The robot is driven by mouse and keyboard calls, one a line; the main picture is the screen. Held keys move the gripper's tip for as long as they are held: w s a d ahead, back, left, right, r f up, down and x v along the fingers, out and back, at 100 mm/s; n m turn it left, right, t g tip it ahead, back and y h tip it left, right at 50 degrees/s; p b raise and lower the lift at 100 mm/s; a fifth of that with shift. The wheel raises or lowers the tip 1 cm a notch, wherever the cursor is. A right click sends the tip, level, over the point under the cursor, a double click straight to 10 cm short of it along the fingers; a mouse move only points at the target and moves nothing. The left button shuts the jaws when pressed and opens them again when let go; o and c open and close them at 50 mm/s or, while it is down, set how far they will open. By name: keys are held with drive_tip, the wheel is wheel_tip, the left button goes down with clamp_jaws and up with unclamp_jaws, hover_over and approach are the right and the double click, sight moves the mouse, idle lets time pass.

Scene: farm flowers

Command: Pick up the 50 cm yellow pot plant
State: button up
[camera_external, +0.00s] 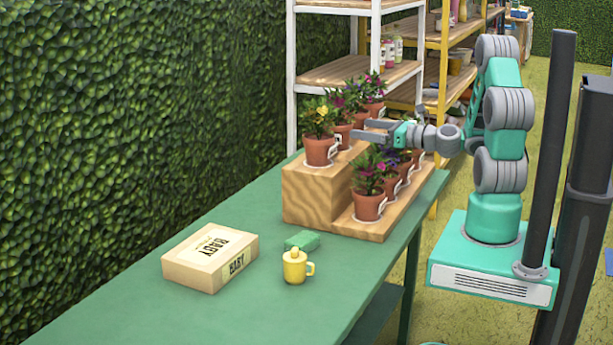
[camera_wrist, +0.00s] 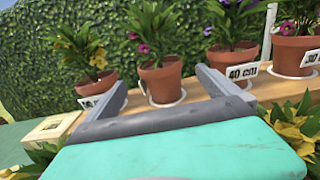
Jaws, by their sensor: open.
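A terracotta pot plant with yellow flowers (camera_external: 320,118) stands at the near left end of the upper wooden step. A yellow-flowered plant is at the left in the wrist view (camera_wrist: 92,72), its label too cut off to read. My gripper (camera_external: 359,130) is open and empty, above the lower step and to the right of that plant. In the wrist view, my gripper (camera_wrist: 162,78) has its fingers apart, with a magenta-flowered pot (camera_wrist: 162,82) seen between them, apparently beyond the tips. More yellow blooms (camera_wrist: 296,130) show at the lower right, their pot hidden.
A "40 cm" label (camera_wrist: 242,72) stands before a purple-flowered pot. Several pots line the lower step (camera_external: 372,231) below my gripper. A hedge stands behind.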

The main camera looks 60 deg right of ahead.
sight(319, 138)
drive_tip(key=w+a+r+n+y+b, duration=0.1)
drive_tip(key=a+r+n+y+b, duration=0.35)
drive_tip(key=n, duration=1.85)
drive_tip(key=a+f+n+b, duration=0.1)
drive_tip(key=a+n, duration=0.1)
drive_tip(key=n, duration=0.3)
drive_tip(key=a+f+n, duration=0.1)
drive_tip(key=a+n, duration=0.2)
drive_tip(key=n, duration=0.3)
drive_tip(key=a+f+n+y+b, duration=0.1)
drive_tip(key=a+f+n, duration=0.1)
drive_tip(key=n, duration=0.3)
drive_tip(key=shift+w+a+f+n+g+b, duration=0.1)
drive_tip(key=shift+w+a+n+g+b, duration=0.05)
drive_tip(key=shift+w+n+g+b, duration=0.2)
drive_tip(key=x, duration=0.3)
drive_tip(key=p+x, duration=0.1)
drive_tip(key=x, duration=0.3)
drive_tip(key=shift+w+a+f, duration=0.1)
drive_tip(key=shift+w+f, duration=0.1)
drive_tip(key=shift+w, duration=0.05)
drive_tip(key=shift+r, duration=0.1)
drive_tip(key=c, duration=1.9)
